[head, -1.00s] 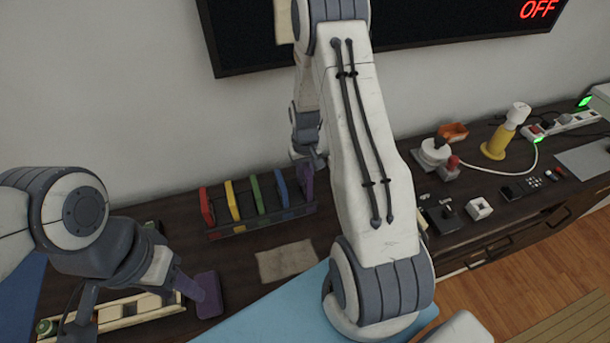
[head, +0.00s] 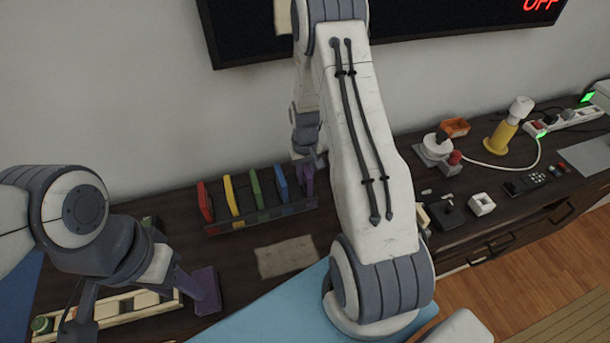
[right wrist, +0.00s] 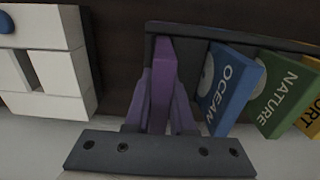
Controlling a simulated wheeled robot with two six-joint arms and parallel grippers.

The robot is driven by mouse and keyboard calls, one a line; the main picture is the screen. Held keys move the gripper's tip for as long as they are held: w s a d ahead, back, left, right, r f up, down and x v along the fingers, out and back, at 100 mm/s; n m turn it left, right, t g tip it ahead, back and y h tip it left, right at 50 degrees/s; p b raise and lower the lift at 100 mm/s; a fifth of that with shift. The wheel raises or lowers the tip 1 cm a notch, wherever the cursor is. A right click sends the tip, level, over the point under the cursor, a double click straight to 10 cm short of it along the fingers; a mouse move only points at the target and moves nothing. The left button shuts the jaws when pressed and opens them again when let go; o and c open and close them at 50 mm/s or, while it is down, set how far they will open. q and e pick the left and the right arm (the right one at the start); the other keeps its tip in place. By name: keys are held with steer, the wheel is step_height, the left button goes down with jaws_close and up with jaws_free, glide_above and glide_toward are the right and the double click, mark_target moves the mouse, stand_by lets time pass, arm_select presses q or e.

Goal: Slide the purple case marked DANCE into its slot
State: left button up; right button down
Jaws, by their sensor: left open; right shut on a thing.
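The purple case (head: 308,182) stands roughly upright at the right end of the dark rack (head: 255,224), beside the blue case. It also shows in the right wrist view (right wrist: 163,70), close to the rack's end; its marking is not visible. My right gripper (head: 308,163) is shut on it, with a finger on each side in the right wrist view (right wrist: 167,108). I cannot tell how deep the case sits in the rack. My left gripper (head: 140,310) is open and empty at the lower left, low over the table.
Red (head: 205,201), yellow (head: 231,195), green (head: 257,189) and blue (head: 281,184) cases stand leaning in the rack. A paper sheet (head: 285,259) lies in front. A wooden tray (head: 130,306) is under my left gripper. White blocks (right wrist: 45,60) are beside the rack.

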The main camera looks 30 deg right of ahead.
steer(key=shift+f, duration=0.25)
steer(key=c, duration=0.7)
jaws_free()
steer(key=shift+r, duration=0.1)
step_height(320, 180, up, 10)
steer(key=shift+r+b, duration=0.2)
steer(key=shift+b, duration=0.35)
